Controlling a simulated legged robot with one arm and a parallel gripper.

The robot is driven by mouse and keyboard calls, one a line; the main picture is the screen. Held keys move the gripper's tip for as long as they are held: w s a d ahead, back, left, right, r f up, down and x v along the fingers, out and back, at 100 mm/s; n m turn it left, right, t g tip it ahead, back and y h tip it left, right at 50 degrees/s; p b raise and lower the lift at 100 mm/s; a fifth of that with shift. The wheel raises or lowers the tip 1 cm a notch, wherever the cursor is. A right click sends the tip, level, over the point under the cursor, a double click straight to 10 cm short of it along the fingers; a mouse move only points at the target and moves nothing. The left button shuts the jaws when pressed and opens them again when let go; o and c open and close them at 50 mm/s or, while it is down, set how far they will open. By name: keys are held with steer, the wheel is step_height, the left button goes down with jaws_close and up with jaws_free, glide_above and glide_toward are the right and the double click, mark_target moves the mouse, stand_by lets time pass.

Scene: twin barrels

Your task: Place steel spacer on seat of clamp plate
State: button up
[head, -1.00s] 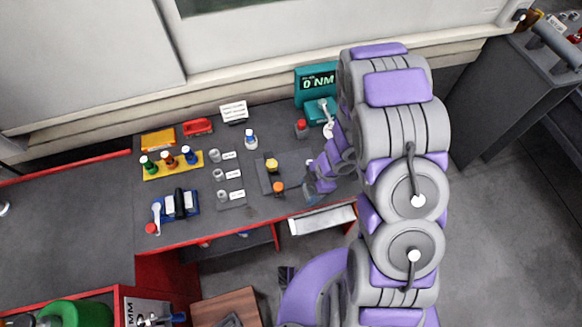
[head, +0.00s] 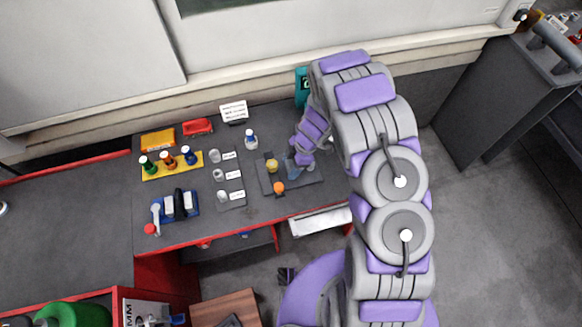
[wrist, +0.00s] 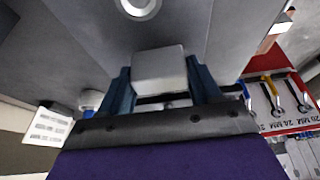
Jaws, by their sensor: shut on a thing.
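My gripper (head: 302,161) is over the right part of the dark clamp plate (head: 313,175) in the head view. In the wrist view my blue fingers (wrist: 160,88) are shut on a pale grey, smooth piece (wrist: 160,70), which I take for the steel spacer; it is seen from its side. A silver ring (wrist: 140,6) with a round hole shows at the top edge of the wrist view, apart from the held piece; I take it for the seat. The plate also carries a yellow knob (head: 272,166) and an orange knob (head: 279,187).
Several small grey cylinders, one of them here (head: 222,196), stand beside white labels left of the plate. A blue-capped bottle (head: 251,140) and a white card (head: 234,112) stand behind. Wrenches (wrist: 275,90) hang at the right of the wrist view. Bare bench lies at front.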

steer(key=shift+f, duration=0.8)
steer(key=o, duration=1.5)
steer(key=p+v, duration=0.2)
steer(key=v, duration=1)
steer(key=shift+w+d, duration=0.1)
steer(key=shift+w, duration=0.05)
